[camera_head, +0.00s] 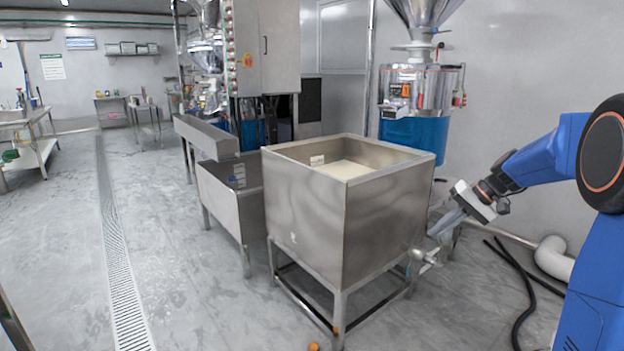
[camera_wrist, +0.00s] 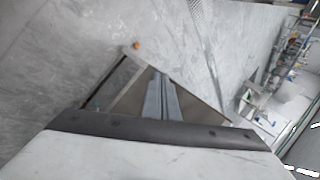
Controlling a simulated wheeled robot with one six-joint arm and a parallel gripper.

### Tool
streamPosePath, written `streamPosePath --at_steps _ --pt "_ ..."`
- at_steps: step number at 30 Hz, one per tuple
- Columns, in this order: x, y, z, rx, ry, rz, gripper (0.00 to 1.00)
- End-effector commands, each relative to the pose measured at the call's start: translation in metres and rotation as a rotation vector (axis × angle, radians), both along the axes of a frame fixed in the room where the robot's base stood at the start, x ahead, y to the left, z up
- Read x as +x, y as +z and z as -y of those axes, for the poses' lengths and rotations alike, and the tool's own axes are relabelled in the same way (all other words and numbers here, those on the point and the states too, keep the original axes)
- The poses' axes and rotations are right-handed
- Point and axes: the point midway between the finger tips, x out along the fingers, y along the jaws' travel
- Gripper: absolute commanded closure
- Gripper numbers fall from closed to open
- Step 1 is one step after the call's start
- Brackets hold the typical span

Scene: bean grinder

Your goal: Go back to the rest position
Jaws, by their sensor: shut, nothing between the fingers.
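My gripper (camera_head: 447,222) is at the right in the head view, beside the right side of the steel tank (camera_head: 310,220). Its fingers point down and left and are shut with nothing between them. In the wrist view the closed fingers (camera_wrist: 160,98) show side by side past the dark edge of my gripper body. My blue arm reaches in from the right edge. The tank is an open square bin on legs with pale contents inside. A valve or outlet (camera_head: 426,257) sticks out low on its right side, just below my fingertips.
A blue grinder (camera_head: 408,135) with a steel hopper stands behind the tank. A lower steel trough (camera_head: 228,200) is at its left. Dark hoses (camera_head: 524,280) and a white pipe (camera_head: 553,258) lie at the right by the wall. The floor at left is clear along a drain grate (camera_head: 118,260).

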Motion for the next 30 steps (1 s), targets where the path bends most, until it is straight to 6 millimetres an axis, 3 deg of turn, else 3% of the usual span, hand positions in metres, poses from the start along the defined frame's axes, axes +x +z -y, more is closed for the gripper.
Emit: streamPosePath --at_steps 3,12,21,30 --pt "-0.035 0.011 -0.022 -0.063 0.013 -0.003 1.0" --pt "-0.122 0.023 -0.06 -0.216 0.031 0.006 1.0" --pt "-0.208 0.021 -0.082 -0.364 0.041 0.041 1.0" --pt "-0.288 0.006 -0.09 -0.5 0.044 0.107 1.0"
